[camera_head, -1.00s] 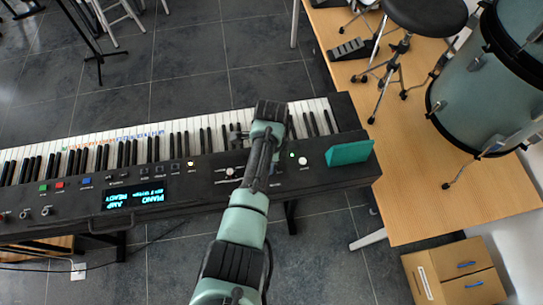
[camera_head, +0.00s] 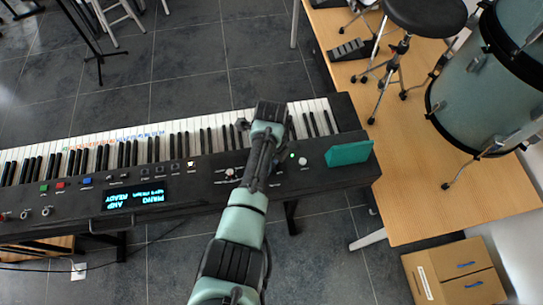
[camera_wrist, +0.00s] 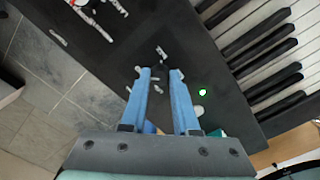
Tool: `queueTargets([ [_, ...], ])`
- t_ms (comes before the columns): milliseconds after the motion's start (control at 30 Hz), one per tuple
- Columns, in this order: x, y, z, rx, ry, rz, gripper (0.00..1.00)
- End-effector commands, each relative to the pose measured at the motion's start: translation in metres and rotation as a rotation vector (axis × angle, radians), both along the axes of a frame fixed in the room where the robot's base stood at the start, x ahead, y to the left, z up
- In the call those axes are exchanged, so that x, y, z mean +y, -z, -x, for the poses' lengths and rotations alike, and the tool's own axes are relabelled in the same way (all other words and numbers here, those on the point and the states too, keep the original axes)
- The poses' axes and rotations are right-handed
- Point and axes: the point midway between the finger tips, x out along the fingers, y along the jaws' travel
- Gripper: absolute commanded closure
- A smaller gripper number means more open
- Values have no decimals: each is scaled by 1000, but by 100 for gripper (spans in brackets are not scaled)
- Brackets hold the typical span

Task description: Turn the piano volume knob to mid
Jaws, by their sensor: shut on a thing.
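The black piano (camera_head: 330,176) lies across the head view, with knobs, buttons and a lit display (camera_head: 135,198) on its panel. My gripper (camera_wrist: 161,72) has its two blue fingers down at the panel in the wrist view, a narrow gap between them. It is shut on a small control, which I take to be the volume knob. The fingers mostly hide that knob, and its pointer cannot be read. Small pale marks show between and just beyond the fingers. In the head view my arm covers the gripping spot.
A green light (camera_wrist: 203,92) and a round white knob (camera_head: 303,162) sit right of my gripper. A teal block (camera_head: 349,153) stands at the piano's right end. White and black keys (camera_wrist: 268,65) lie beside the panel. A wooden platform (camera_head: 455,200) with drums is at right.

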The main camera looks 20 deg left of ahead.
Motion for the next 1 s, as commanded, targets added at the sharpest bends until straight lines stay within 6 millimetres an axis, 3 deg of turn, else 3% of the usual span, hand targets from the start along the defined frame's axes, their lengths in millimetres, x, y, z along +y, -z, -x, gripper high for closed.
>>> queueTargets([
  [267, 0, -2, -2, -4, 0, 1, 100],
  [300, 0, -2, -2, -4, 0, 1, 68],
  [467, 0, -1, -1, -3, 0, 1, 41],
  [767, 0, -1, 0, -1, -1, 0, 41],
  [1000, 0, -26, -1, -4, -2, -1, 41],
])
